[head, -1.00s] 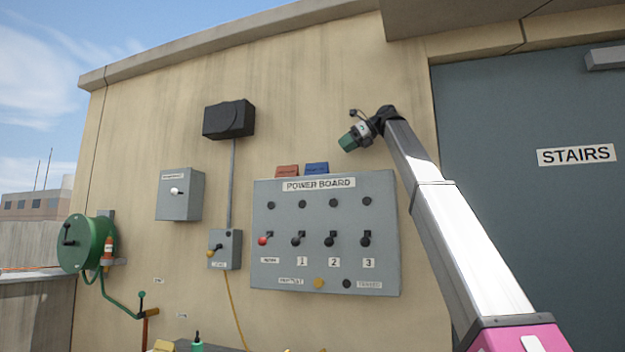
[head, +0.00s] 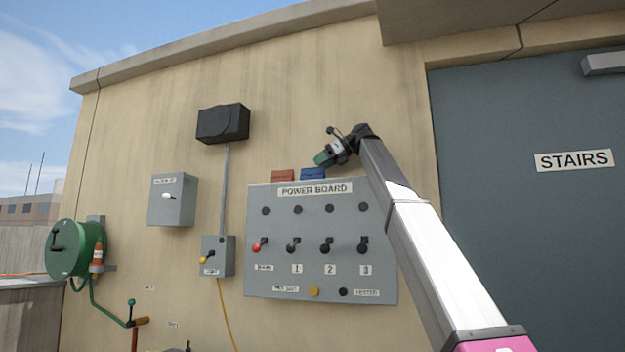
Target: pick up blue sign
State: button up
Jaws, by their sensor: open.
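The blue sign (head: 312,174) sits on the top edge of the grey power board, just right of a red sign (head: 283,176). My gripper (head: 322,158) is open and hangs just above the blue sign, slightly to its right, its green fingertips angled down and left. I cannot tell whether the fingertips touch the sign or how far in front of it they are. The gap between the fingers is too small to make out.
The power board (head: 256,220) carries several switches and knobs. A black box (head: 222,124) and grey switch boxes (head: 172,199) are on the wall to the left, with a green hose reel (head: 85,248) farther left. A grey stairs door (head: 520,240) stands at the right.

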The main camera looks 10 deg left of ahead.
jog(key=x, duration=0.2)
jog(key=shift+a+f, duration=0.2)
jog(key=shift+a, duration=0.1)
grip_shut()
jog(key=shift+r, duration=0.1)
